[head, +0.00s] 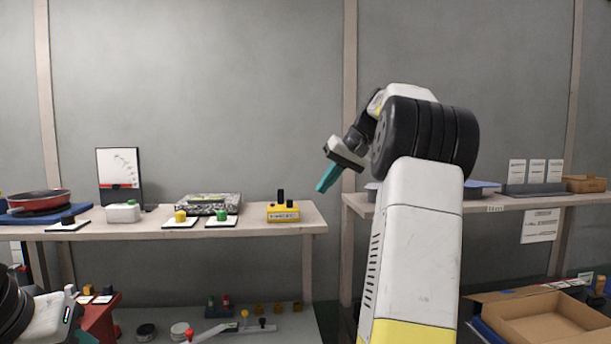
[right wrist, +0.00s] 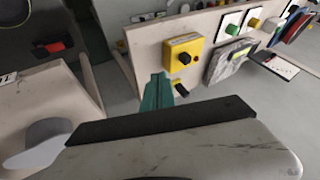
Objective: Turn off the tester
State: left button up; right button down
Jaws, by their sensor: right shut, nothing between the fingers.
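A yellow box (head: 283,212) with black knobs on top and a label too small to read stands at the right end of the left bench; it may be the tester. It also shows in the right wrist view (right wrist: 184,52), with a dark round knob facing the camera. My right gripper (head: 328,178) is raised to the right of the box and higher, apart from it. Its teal fingers (right wrist: 155,95) are shut and empty. My left arm is at the lower left, with only a bit of teal finger (head: 86,337) at the bottom edge, so its opening is hidden.
An open cardboard box (head: 540,318) stands lower right.

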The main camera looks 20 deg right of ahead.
aim_at(288, 200)
jog(key=x, duration=0.4)
jog(key=shift+s, duration=0.1)
jog(key=shift+w+a, duration=0.2)
jog(key=shift+a, duration=0.4)
jog(key=shift+w+a, duration=0.2)
jog(key=shift+a, duration=0.45)
jog(key=shift+w+a, duration=0.2)
jog(key=shift+a, duration=0.55)
jog(key=shift+w+a, duration=0.2)
jog(key=shift+a, duration=0.5)
jog(key=shift+w+a, duration=0.15)
jog(key=shift+a, duration=0.55)
